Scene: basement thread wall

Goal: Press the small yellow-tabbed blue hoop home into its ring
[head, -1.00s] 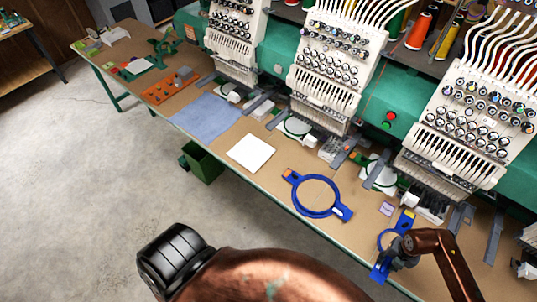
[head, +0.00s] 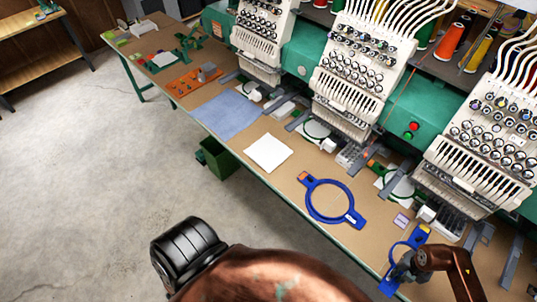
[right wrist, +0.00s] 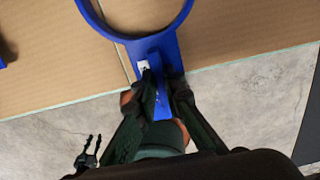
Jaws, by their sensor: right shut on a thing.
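The small blue hoop (head: 421,236) with a yellow tab lies at the right end of the table, near its front edge, in the head view. My right gripper (head: 403,268) is over the front part of this hoop and covers some of it. In the right wrist view, my right gripper (right wrist: 160,88) is shut on the blue hoop's arm (right wrist: 172,52), beside a small white label. The ring's opening shows brown tabletop there. I cannot tell whether the hoop's inner part sits flush in its ring. My left gripper is out of view.
A larger blue hoop (head: 309,205) with an orange tab lies left of the small one. A purple patch (head: 401,220) lies between them. White embroidery machine heads (head: 352,70) stand behind. A white sheet (head: 268,153) and blue cloth (head: 226,114) lie farther left.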

